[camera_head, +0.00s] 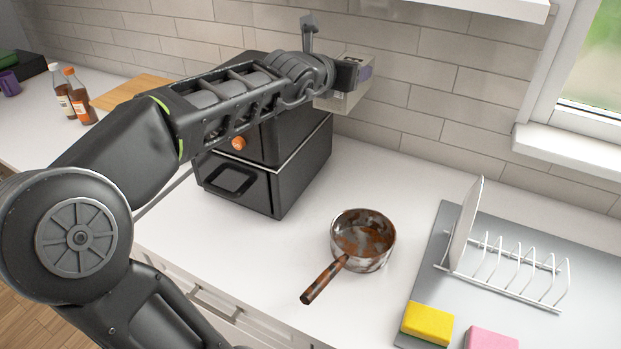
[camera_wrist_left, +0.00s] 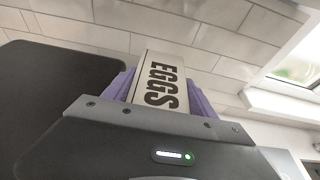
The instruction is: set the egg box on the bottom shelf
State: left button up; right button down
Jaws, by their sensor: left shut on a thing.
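The egg box (camera_wrist_left: 162,82) is a pale box with "EGGS" in dark letters, seen in the left wrist view between purple finger pads. It also shows in the head view (camera_head: 338,101), partly hidden by my wrist. My left gripper (camera_head: 362,73) is shut on the egg box and holds it up by the tiled wall, above and behind the black appliance. The underside of a white shelf (camera_head: 480,6) shows at the top right of the head view; I cannot tell whether it is the bottom shelf. My right gripper is not in view.
The black appliance (camera_head: 302,166) stands on the white counter below my left arm. A rusty saucepan (camera_head: 362,240), a white dish rack (camera_head: 512,268), a yellow sponge (camera_head: 427,323) and a pink sponge (camera_head: 491,339) lie to the right. Bottles (camera_head: 79,98) and a wooden board (camera_head: 128,92) are at left.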

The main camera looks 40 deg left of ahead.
pick_arm(q)
jog(key=shift+w, duration=0.3)
jog(key=shift+s+r, duration=0.2)
jog(key=shift+s, duration=0.1)
notch_tip(320, 180, down, 24)
jog(key=b, duration=0.1)
jog(key=shift+f, duration=0.2)
jog(key=shift+w, duration=0.1)
jog(key=shift+f, duration=1.95)
jog(key=shift+r, duration=0.1)
